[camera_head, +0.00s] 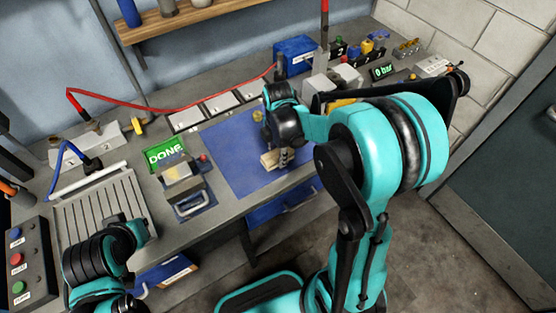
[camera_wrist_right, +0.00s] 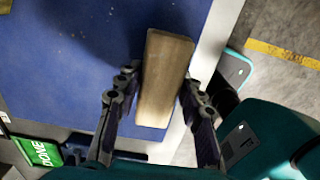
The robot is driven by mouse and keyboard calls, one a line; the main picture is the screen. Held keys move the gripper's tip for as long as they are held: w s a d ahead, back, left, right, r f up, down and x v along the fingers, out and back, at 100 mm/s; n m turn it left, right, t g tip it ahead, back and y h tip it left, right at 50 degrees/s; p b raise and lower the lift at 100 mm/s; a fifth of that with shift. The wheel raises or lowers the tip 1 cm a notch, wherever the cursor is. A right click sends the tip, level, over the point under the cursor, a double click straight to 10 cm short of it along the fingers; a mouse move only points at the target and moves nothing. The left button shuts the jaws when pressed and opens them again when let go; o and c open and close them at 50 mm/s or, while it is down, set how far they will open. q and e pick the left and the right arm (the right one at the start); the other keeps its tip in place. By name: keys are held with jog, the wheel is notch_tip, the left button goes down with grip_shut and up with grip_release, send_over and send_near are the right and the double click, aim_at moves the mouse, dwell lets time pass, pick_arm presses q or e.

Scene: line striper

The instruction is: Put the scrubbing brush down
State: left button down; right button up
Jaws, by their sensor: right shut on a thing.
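The scrubbing brush (camera_head: 270,161) shows as a pale wooden block at the near part of the blue mat (camera_head: 235,150). My right gripper (camera_head: 284,157) points down over the mat and is shut on the brush. In the right wrist view the wooden brush back (camera_wrist_right: 166,75) lies lengthwise between the two fingers of the right gripper (camera_wrist_right: 156,100). Its bristles are hidden there. I cannot tell whether the brush touches the mat. My left arm reaches in at the lower left, but its fingers do not show.
A green "DONE" sign (camera_head: 166,154) and a metal device with a handle (camera_head: 184,187) stand left of the mat. Grey trays (camera_head: 222,103) line its far side, with a red hose behind. A ribbed drain tray (camera_head: 105,210) is further left. Bare mat remains around the brush.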

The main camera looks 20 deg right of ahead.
notch_tip(320, 180, down, 3)
jog(key=shift+r+b, duration=0.15)
jog(key=shift+b, duration=0.15)
jog(key=shift+f+b, duration=0.25)
jog(key=shift+b, duration=0.05)
jog(key=o, duration=1)
jog(key=shift+s, duration=0.1)
jog(key=shift+o, duration=1)
